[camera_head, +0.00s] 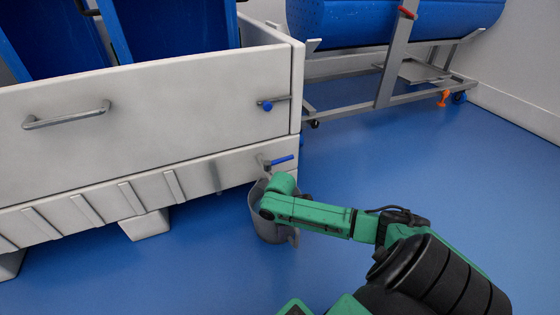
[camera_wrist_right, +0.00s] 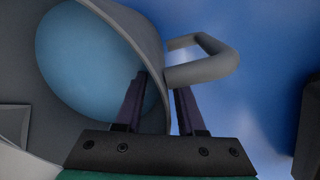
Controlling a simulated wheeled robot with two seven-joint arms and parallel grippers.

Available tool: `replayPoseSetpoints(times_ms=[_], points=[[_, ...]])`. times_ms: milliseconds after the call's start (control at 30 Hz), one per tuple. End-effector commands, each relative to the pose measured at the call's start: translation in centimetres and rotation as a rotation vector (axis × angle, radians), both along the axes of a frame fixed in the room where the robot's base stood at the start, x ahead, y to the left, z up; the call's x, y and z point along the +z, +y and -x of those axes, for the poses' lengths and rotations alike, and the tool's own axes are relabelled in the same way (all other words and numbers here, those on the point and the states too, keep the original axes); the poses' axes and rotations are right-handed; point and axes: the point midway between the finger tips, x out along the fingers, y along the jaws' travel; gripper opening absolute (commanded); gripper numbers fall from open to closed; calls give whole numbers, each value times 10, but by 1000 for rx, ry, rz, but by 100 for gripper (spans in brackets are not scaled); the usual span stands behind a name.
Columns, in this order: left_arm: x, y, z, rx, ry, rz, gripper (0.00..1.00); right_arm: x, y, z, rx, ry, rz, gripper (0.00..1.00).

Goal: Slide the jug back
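The grey jug (camera_head: 272,230) stands on the blue floor by the right end of the white tub, close under a blue-handled tap (camera_head: 283,160). My right gripper reaches over it and hides much of its top. In the right wrist view the jug's grey rim (camera_wrist_right: 134,22) and handle (camera_wrist_right: 215,68) show, with light blue inside; I cannot tell whether that is liquid. My right gripper (camera_wrist_right: 161,85) is open, one finger inside the jug and the other outside near the handle. The jug's wall lies between them, with a gap showing beside the outer finger. My left gripper is out of view.
The white tub (camera_head: 150,120) fills the left, standing on feet (camera_head: 145,224) with low room beneath. A blue drum (camera_head: 395,20) on a wheeled metal frame (camera_head: 385,95) stands at the back right. The blue floor (camera_head: 440,150) is clear to the right.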

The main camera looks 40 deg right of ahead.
Motion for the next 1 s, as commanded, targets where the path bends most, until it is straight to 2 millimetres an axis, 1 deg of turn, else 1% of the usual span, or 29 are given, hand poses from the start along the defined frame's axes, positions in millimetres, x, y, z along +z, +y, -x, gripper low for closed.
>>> replayPoseSetpoints(times_ms=[133,167,200,233,1000], points=[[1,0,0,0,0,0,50,1,0,0,0,0,0,38],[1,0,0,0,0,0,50,1,0,0,0,0,0,27],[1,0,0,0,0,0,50,1,0,0,0,0,0,12],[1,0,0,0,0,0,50,1,0,0,0,0,0,0],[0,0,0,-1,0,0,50,1,0,0,0,-1,1,0]])
